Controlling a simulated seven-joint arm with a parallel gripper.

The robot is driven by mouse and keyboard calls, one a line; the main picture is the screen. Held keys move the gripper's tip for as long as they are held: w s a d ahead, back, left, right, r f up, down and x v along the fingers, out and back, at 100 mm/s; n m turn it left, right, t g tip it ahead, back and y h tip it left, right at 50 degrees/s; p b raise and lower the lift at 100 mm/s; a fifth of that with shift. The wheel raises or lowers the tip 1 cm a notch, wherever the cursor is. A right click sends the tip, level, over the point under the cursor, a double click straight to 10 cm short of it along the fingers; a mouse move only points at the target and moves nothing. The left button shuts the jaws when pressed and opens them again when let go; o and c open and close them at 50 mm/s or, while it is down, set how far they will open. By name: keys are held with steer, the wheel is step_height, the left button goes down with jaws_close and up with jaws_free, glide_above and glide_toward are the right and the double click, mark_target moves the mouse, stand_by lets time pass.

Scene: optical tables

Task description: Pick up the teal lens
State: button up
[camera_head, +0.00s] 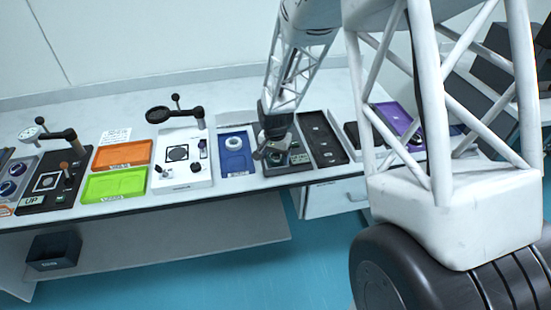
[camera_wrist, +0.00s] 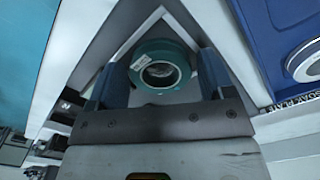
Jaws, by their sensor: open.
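The teal lens (camera_wrist: 161,66) is a round ring with a dark glass centre and a small pale label on its left side, in the upper middle of the wrist view. My gripper (camera_wrist: 160,82) is open, with one finger to the left of the lens and one to the right. I cannot tell whether either finger touches it. In the head view my gripper (camera_head: 262,152) is low over the bench, at the right side of the blue tray. I cannot make out the teal lens there.
The blue tray (camera_head: 236,163), labelled SOAK PLATE in the wrist view, holds a white ring (camera_head: 235,142). A black tray (camera_head: 322,138) lies to the right of my gripper. A white stand (camera_head: 182,160) and orange (camera_head: 122,154) and green (camera_head: 112,184) trays stand left.

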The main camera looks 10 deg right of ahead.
mark_target(275, 157)
steer(key=shift+c, duration=0.2)
steer(key=c, duration=0.6)
steer(key=shift+c, duration=0.3)
steer(key=shift+r, duration=0.15)
steer(key=shift+r, duration=0.7)
step_height(275, 157, up, 2)
steer(key=shift+r, duration=0.1)
steer(key=s+r, duration=0.1)
steer(key=s, duration=1.5)
steer(key=shift+d, duration=0.3)
